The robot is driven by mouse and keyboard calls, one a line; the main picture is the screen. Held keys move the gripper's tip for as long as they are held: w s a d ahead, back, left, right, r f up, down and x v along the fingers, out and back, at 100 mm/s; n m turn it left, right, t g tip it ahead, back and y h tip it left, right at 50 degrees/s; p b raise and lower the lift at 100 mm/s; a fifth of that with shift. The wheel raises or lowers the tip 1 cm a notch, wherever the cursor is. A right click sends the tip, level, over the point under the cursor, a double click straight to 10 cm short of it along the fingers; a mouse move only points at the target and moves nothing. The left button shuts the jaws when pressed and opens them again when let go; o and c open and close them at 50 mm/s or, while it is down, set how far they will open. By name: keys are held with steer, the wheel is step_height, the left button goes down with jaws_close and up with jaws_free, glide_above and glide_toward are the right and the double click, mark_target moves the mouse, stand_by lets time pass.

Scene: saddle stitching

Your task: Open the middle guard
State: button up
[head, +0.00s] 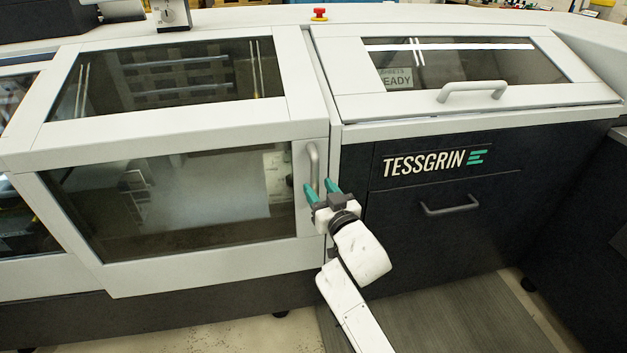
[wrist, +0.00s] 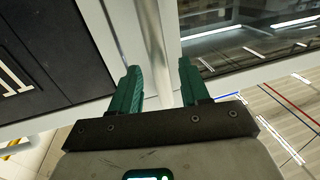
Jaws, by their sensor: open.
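The middle guard (head: 312,220) is a white framed cover with dark windows, at the left and centre of the head view. It looks shut. Its grey vertical bar handle (head: 314,165) is at the right end of the front panel. My gripper (head: 320,188) has green fingers and is open at the lower part of the handle. In the wrist view my gripper (wrist: 160,82) has its fingers apart, with the pale handle bar (wrist: 153,45) running between their tips. I cannot tell whether either finger touches it.
Right of the guard is a dark cabinet (head: 450,245) marked TESSGRIN with a drawer handle (head: 450,207). Above it is a white lid (head: 350,108) with a handle (head: 472,90). A red emergency button (head: 319,13) is on top. A grey floor mat (head: 450,315) lies in front.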

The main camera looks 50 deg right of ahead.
mark_target(316, 184)
steer(key=shift+x, duration=1.85)
steer(key=shift+c, duration=0.2)
jaws_close()
